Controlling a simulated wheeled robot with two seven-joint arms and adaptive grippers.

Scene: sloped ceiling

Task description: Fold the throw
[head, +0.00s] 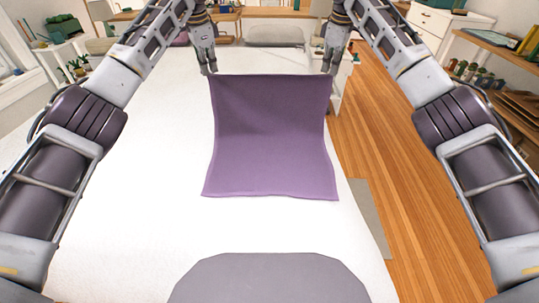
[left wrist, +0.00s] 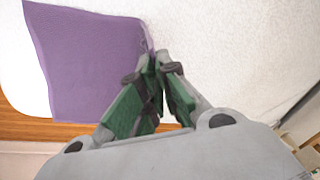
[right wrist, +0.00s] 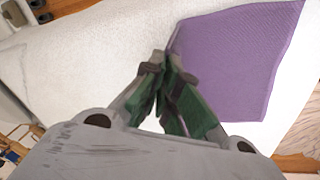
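The purple throw (head: 270,140) is spread over the white bed, its far part raised and its near edge lying toward me. My left gripper (head: 211,71) is at its far left corner, and my right gripper (head: 328,71) is at its far right corner. The far edge runs nearly straight between them. In the left wrist view the fingertips (left wrist: 157,58) are closed together at a corner of the throw (left wrist: 85,65). In the right wrist view the fingertips (right wrist: 159,60) are likewise closed at a corner of the throw (right wrist: 230,65). The pinched cloth is mostly hidden by the fingers.
The white bed (head: 130,190) has clear room left of and in front of the throw. A grey pillow (head: 274,35) lies at its far end. Wooden floor (head: 400,180) and shelves (head: 490,40) are to the right. A plant stand (head: 62,48) is at the left.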

